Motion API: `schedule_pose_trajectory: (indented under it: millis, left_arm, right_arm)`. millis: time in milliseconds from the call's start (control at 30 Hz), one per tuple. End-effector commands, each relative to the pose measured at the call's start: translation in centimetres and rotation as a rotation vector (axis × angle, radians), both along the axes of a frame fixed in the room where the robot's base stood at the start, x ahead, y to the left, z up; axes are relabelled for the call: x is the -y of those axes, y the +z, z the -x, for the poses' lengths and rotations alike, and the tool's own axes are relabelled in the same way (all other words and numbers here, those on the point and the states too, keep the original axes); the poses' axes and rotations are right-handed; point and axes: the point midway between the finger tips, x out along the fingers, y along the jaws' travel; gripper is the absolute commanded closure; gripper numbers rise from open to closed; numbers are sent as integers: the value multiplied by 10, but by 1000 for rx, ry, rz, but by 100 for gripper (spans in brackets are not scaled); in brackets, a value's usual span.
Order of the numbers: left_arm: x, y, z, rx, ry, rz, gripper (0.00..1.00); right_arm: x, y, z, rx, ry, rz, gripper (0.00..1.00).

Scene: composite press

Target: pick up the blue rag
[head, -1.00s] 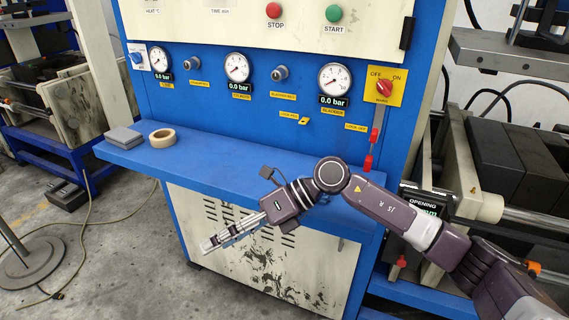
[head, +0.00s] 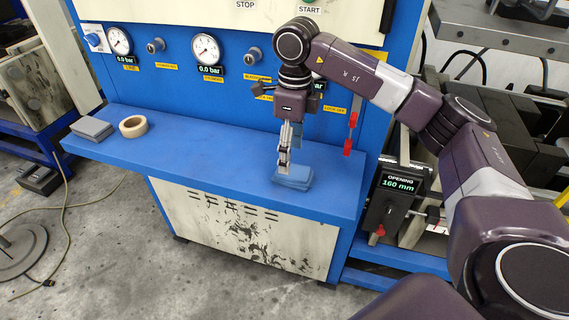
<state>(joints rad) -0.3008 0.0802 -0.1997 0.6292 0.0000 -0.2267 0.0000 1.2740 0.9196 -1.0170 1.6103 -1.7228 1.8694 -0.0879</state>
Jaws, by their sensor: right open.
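The blue rag (head: 294,177) lies folded on the blue shelf (head: 210,172) of the press, toward its right part. My right gripper (head: 284,168) points down just above the rag's left side, its fingers overlapping the rag's back edge in the picture. It is open, and I cannot tell whether the fingertips touch the cloth. My left gripper is not in the head view.
A grey folded pad (head: 92,129) and a roll of tan tape (head: 133,127) sit at the shelf's left end. Red lock-off tags (head: 350,140) hang at the right. Gauges (head: 206,49) and knobs line the panel behind. The shelf's middle is clear.

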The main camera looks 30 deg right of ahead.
Motion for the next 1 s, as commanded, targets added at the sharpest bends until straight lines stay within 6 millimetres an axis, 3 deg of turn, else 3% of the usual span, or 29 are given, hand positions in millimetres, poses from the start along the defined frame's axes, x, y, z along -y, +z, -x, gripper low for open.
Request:
schedule_pose_trajectory:
  millis: [67,167,700,1000]
  left_arm:
    - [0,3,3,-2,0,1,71]
    - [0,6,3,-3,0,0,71]
    - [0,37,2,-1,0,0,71]
    - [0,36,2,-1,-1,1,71]
  right_arm:
    - [8,6,1,-2,-9,24,38]
    - [11,-1,2,-8,-11,31,38]
    - [9,-66,3,-6,-10,29,38]
    - [9,-71,2,-2,-9,28,39]
